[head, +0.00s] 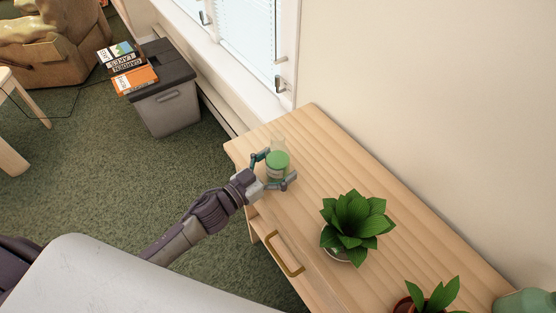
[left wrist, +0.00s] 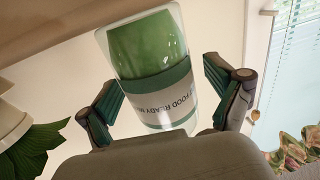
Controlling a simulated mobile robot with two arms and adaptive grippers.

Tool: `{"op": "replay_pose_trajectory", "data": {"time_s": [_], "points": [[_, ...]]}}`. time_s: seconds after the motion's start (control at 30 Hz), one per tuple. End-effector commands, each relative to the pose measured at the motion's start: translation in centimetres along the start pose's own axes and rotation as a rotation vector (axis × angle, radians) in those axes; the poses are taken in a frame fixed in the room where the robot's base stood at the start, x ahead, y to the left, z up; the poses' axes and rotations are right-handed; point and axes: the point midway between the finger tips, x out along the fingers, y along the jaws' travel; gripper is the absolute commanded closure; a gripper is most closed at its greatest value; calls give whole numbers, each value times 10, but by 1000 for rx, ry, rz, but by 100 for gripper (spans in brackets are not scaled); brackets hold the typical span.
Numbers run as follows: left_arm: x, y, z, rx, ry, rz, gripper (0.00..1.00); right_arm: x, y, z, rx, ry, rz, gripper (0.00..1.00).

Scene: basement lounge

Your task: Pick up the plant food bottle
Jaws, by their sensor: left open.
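The plant food bottle (head: 278,161) stands near the far left end of the wooden table. It has green parts and a pale label. My left gripper (head: 274,171) is open, with one finger on each side of the bottle. In the left wrist view the gripper (left wrist: 167,98) shows gaps between both fingers and the bottle. The bottle's lower part in that view is hidden behind the gripper body. My right gripper is not in view.
On the wooden table (head: 310,142) stand a leafy potted plant (head: 355,220), a smaller plant (head: 436,297) and a green object (head: 526,302) at the front right. A grey bin (head: 168,105) with books (head: 128,68) stands on the floor. The tabletop right of the bottle is clear.

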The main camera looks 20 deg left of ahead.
Motion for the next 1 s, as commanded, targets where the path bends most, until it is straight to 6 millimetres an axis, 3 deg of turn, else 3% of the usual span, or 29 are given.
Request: {"op": "replay_pose_trajectory", "data": {"time_s": [0.17,0.63,1.0], "points": [[0,0,1,0,-1,0,8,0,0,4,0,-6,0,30],[0,0,1,1,-1,0,85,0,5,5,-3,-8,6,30],[0,0,-7,4,1,1,85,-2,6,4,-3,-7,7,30]]}}
